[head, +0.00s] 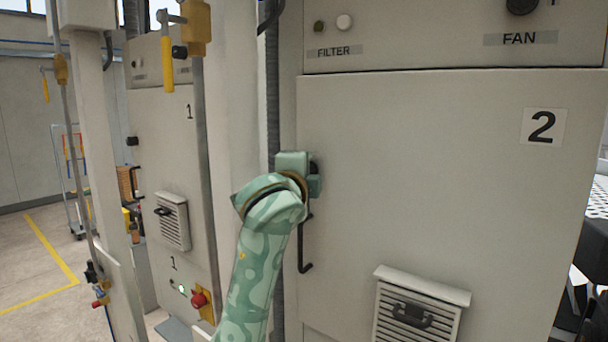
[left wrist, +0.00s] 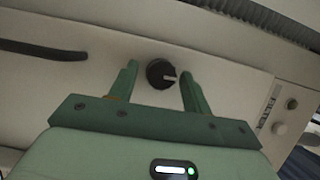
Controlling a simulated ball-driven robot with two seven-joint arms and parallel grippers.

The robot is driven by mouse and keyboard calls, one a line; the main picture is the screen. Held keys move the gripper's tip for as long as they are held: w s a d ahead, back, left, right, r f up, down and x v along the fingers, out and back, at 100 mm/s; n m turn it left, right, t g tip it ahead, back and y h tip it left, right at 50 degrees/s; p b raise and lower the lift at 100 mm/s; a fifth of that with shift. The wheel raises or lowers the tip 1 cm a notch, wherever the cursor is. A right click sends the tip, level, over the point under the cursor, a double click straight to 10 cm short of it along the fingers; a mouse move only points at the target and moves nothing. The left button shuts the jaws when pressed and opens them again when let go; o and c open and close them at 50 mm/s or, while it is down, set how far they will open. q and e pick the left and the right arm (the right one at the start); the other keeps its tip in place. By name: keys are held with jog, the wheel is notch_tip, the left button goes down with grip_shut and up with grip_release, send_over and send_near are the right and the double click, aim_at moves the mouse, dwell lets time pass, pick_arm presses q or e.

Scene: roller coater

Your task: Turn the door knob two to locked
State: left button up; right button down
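The panel door marked 2 (head: 420,150) is a large beige door, and it looks shut. My left gripper (head: 316,178) is at its left edge, above a black bar handle (head: 304,262). In the left wrist view, the round black door knob (left wrist: 160,74) with a white pointer mark lies between the two fingers of my left gripper (left wrist: 159,72). The fingers are apart, with a small gap showing on each side of the knob. The pointer mark points right in that view. The head view does not clearly show the knob behind my gripper. My right gripper is not in view.
A FILTER label (head: 337,52) and FAN label (head: 519,39) are on the panel above the door. A louvred vent (head: 415,312) sticks out low on the door. A similar unit marked 1 (head: 165,120) with yellow-handled valves stands at left. Open floor (head: 35,265) lies further left.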

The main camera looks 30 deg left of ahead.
pick_arm(q)
jog(key=b+v, duration=0.8)
jog(key=v, duration=0.8)
jog(key=shift+s+r+b, duration=0.15)
jog(key=shift+s+b, duration=0.05)
jog(key=shift+b, duration=0.1)
jog(key=shift+w, duration=0.1)
